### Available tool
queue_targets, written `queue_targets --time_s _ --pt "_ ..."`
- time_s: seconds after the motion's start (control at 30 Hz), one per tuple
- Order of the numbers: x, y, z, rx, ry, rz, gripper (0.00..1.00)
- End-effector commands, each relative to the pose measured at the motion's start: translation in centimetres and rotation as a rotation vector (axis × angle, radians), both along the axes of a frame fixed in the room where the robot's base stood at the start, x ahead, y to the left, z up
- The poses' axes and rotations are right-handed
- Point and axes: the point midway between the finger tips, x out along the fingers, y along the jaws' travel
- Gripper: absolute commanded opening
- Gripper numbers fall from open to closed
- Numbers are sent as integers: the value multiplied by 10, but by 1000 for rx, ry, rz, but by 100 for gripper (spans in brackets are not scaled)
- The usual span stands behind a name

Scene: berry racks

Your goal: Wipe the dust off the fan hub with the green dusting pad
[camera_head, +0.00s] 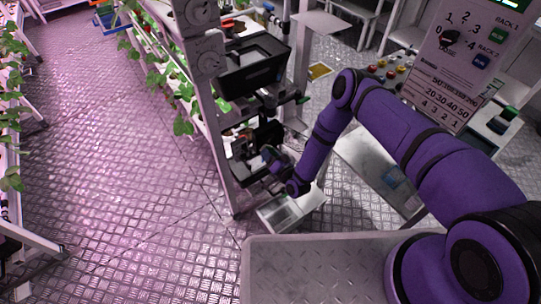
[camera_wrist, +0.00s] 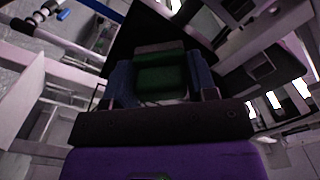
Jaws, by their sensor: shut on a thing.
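In the wrist view, my gripper (camera_wrist: 160,88) is shut on the green dusting pad (camera_wrist: 162,80), which sits between its two blue-grey fingers. A large dark surface lies just beyond the pad; I cannot tell whether the pad touches it. In the head view, my gripper (camera_head: 270,158) reaches into the lower part of the rack frame, close to a dark unit (camera_head: 268,134). The pad is too small and dark to make out there. I cannot pick out the fan hub or any dust on it in either view.
A white rack post (camera_head: 217,130) stands left of my gripper. A black bin (camera_head: 252,75) is above it and an open pale box (camera_head: 290,208) is on the floor below. A control panel (camera_head: 462,60) stands at the right. The aisle floor (camera_head: 120,180) at the left is clear.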

Motion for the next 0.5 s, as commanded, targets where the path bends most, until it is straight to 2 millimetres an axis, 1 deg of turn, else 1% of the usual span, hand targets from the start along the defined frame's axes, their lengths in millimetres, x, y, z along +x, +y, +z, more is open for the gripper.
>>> queue_targets --time_s 0.5 --pt "7 5 0 0 -1 1 33"
